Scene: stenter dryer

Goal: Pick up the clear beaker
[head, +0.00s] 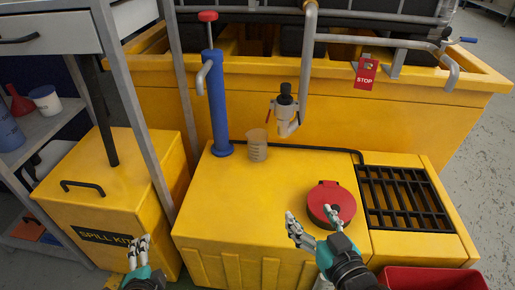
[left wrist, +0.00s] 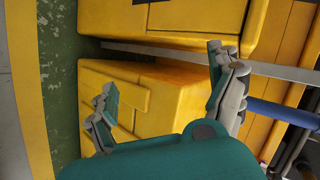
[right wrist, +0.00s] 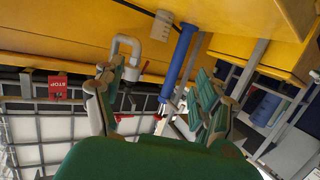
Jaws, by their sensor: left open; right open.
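The clear beaker (head: 257,145) stands upright on the yellow spill pallet (head: 285,187), just right of the blue pump's foot and left of the tap. It also shows in the right wrist view (right wrist: 162,25), near the top. My right gripper (head: 312,218) is open and empty, in front of and to the right of the beaker, by the red round lid. My left gripper (head: 138,247) is open and empty at the lower left, in front of the spill kit box. Both grippers are well apart from the beaker.
The blue hand pump (head: 217,105) rises close left of the beaker. The tap (head: 287,112) hangs behind it to the right. A red lid (head: 331,203) and a black grate (head: 405,197) are on the right. The yellow spill kit box (head: 112,187) stands left.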

